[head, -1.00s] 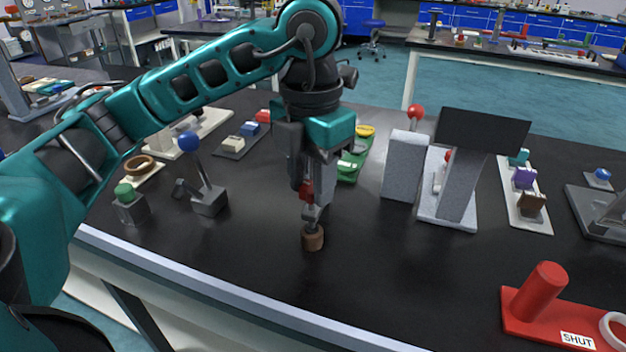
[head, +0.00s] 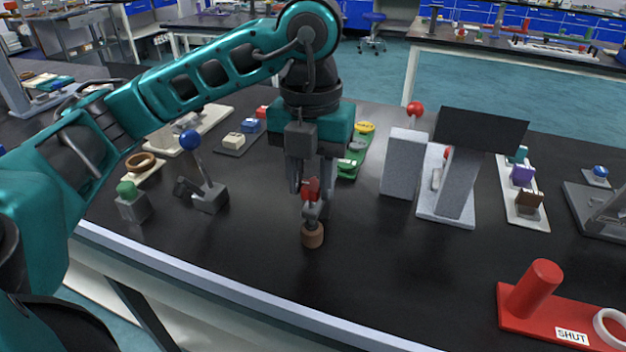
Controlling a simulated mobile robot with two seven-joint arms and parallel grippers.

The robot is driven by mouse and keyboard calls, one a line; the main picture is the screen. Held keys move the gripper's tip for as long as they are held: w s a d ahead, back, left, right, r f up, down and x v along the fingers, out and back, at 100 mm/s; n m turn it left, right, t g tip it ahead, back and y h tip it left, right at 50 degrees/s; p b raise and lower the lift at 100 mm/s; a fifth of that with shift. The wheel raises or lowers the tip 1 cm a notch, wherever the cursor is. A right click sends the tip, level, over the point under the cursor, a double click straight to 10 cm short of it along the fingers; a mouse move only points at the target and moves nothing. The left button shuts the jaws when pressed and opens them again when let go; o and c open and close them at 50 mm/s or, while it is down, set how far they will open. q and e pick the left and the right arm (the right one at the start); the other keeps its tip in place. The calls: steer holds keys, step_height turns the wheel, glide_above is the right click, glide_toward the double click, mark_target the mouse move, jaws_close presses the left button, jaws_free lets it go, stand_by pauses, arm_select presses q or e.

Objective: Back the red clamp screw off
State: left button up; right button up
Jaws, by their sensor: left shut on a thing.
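The red clamp screw (head: 311,189) stands upright at the top of a small grey clamp (head: 312,211), which sits on a round brown base (head: 312,236) on the black bench. My left gripper (head: 312,186) points straight down from above, with its fingers on either side of the red screw head. It is shut on the screw, and the fingers partly cover it. My right gripper is not in view.
A blue-knobbed lever (head: 190,141) and a green-knobbed block (head: 127,189) stand to the left. A grey block (head: 403,164) and a dark-topped stand (head: 455,185) are to the right. A red SHUT fixture (head: 535,290) lies at front right. Bench around the clamp is clear.

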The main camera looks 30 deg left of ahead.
arm_select(q)
steer(key=o, duration=0.9)
steer(key=shift+f+m+b, duration=0.1)
steer(key=shift+m+b, duration=0.25)
steer(key=shift+m, duration=0.25)
steer(key=shift+m+b, duration=0.45)
steer(key=shift+m, duration=1.25)
steer(key=m, duration=0.2)
steer(key=shift+m, duration=0.4)
steer(key=m+b, duration=0.1)
steer(key=m, duration=0.4)
steer(key=shift+m, duration=0.4)
steer(key=m, duration=0.5)
